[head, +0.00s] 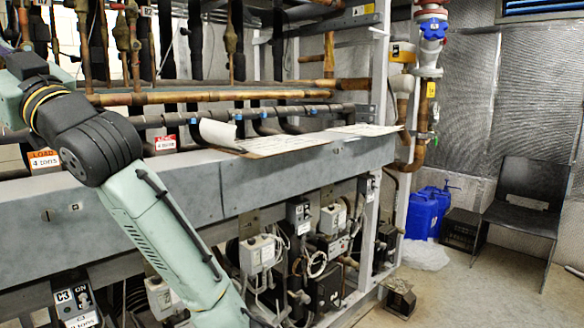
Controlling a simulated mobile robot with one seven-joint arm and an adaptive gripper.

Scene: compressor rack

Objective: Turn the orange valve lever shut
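I cannot make out an orange valve lever for certain in the head view. A vertical pipe at the upper right carries a blue handwheel (433,28) with red fittings above it. Left of that pipe is a yellow-orange band or fitting (403,52), too small to identify as a lever. My arm comes in from the left edge, bends at a dark joint and runs down across the front of the rack. It leaves the frame at the bottom, and my gripper is not in view.
The grey rack beam (280,175) crosses the left and middle, with papers (270,140) on it and copper pipes behind. Control boxes (258,253) and cables sit below. A black chair (522,205) and blue containers (425,212) stand at right. Floor is open before the chair.

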